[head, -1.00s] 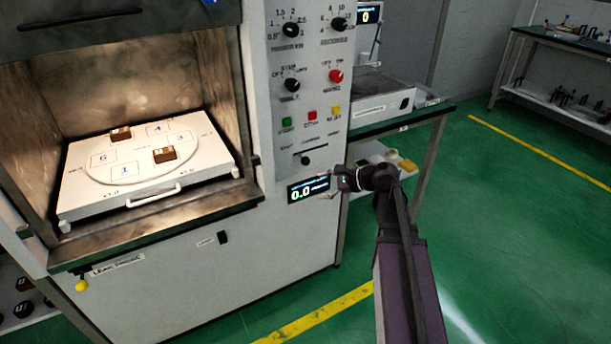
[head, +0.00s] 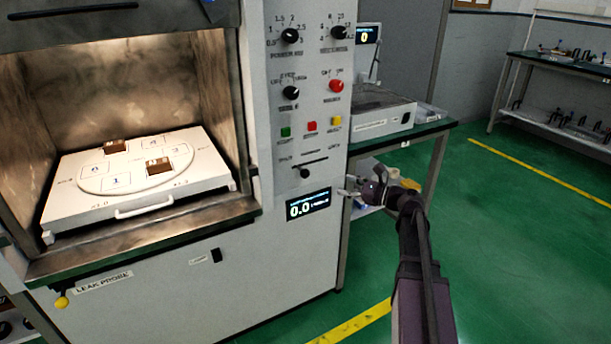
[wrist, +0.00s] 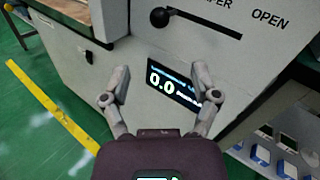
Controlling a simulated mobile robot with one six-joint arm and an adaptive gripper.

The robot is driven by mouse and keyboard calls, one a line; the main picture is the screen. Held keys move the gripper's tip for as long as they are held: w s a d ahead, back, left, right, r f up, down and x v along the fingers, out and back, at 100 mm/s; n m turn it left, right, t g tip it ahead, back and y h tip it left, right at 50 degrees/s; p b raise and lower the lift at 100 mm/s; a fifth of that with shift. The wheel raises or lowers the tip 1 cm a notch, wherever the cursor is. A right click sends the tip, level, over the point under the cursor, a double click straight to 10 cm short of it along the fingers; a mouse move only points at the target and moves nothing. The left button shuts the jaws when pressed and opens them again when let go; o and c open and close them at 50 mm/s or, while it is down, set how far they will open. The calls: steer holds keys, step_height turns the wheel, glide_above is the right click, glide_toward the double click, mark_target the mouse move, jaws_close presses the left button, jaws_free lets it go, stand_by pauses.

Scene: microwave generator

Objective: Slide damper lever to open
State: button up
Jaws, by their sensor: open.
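My gripper (head: 346,192) is at the panel's right edge, right of and a little lower than the knob. In the wrist view my gripper (wrist: 161,73) is open and empty, its fingers framing the display below the knob. The knob is beyond the fingertips and apart from them.
A display (head: 308,204) reading 0.0 is below the lever. Rotary knobs and a red button (head: 336,86) are above it. The open chamber at left holds a white tray (head: 70,205) with brown blocks. A bench (head: 425,138) stands behind my gripper. Green floor at right is clear.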

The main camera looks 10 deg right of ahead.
mark_target(305, 174)
steer(key=x, duration=1.3)
steer(key=shift+w+a, duration=0.25)
steer(key=shift+w, duration=0.05)
jaws_close()
